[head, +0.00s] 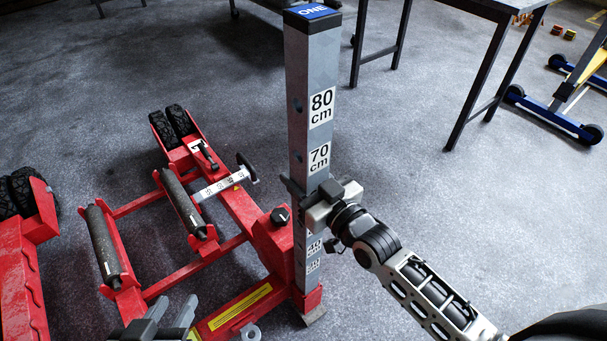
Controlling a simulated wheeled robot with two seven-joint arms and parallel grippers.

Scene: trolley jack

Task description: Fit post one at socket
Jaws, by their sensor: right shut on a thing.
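Post one (313,80) is a tall grey square post with a blue cap reading "ONE" and height labels such as 80 cm and 70 cm. It stands close to upright, its lower end at the red socket (309,299) on the corner of the red trolley jack (240,205). How deep it sits in the socket I cannot tell. My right gripper (318,203) is shut on the post below the 70 cm label and covers part of it. My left gripper (170,312) is low at the bottom edge, over the jack's front, empty, its fingers apart.
The jack has black rollers (103,245) and wheels (173,125). Another red wheeled part (22,260) stands at the far left. Dark table legs (483,90) stand behind, and a blue-based wheeled stand (553,115) at the far right.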

